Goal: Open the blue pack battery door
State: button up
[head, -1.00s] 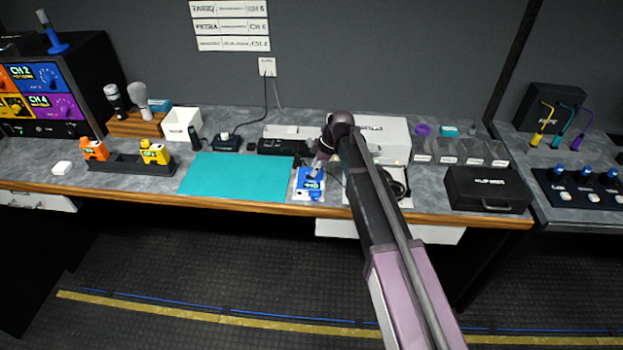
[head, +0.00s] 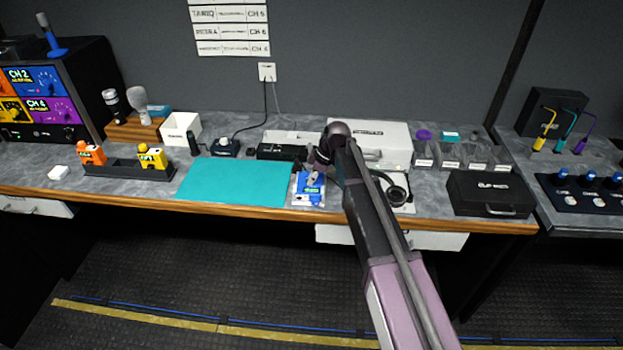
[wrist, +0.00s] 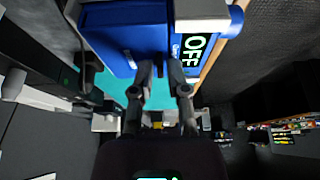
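The blue pack (head: 306,196) rests on a small white patch at the front of the bench, right of the teal mat. My gripper (head: 314,180) is low at its back edge, and the arm hides part of that area. In the wrist view, the blue pack (wrist: 125,35) fills the top, with a lit display reading OFF (wrist: 193,50) on its right. My gripper's two fingertips (wrist: 160,70) point at the pack's near blue face with a narrow gap between them. They are at or very near that face; contact is unclear. The battery door cannot be told apart from the body.
The teal mat (head: 235,182) lies left of the pack. Headphones (head: 396,190) lie right, partly behind my arm. A black case (head: 490,193) stands farther right. A charger rack (head: 128,170) holds an orange and a yellow pack at left. A white case (head: 370,132) stands behind.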

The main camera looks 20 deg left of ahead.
aim_at(307, 180)
jog(key=shift+w+r, duration=0.1)
grip_shut()
jog(key=shift+w+a+r+g+h+p, duration=0.2)
jog(key=shift+w+r+g+h+p, duration=0.2)
jog(key=shift+g, duration=0.7)
jog(key=shift+w+r+m+g+b, duration=0.15)
jog(key=shift+w+r+m+g, duration=0.2)
jog(key=shift+g, duration=0.45)
jog(key=shift+w+r+m+g+b, duration=0.2)
jog(key=shift+r+m+g, duration=0.1)
jog(key=shift+g, duration=0.5)
jog(key=o, duration=0.6)
grip_release()
jog(key=shift+s, duration=0.15)
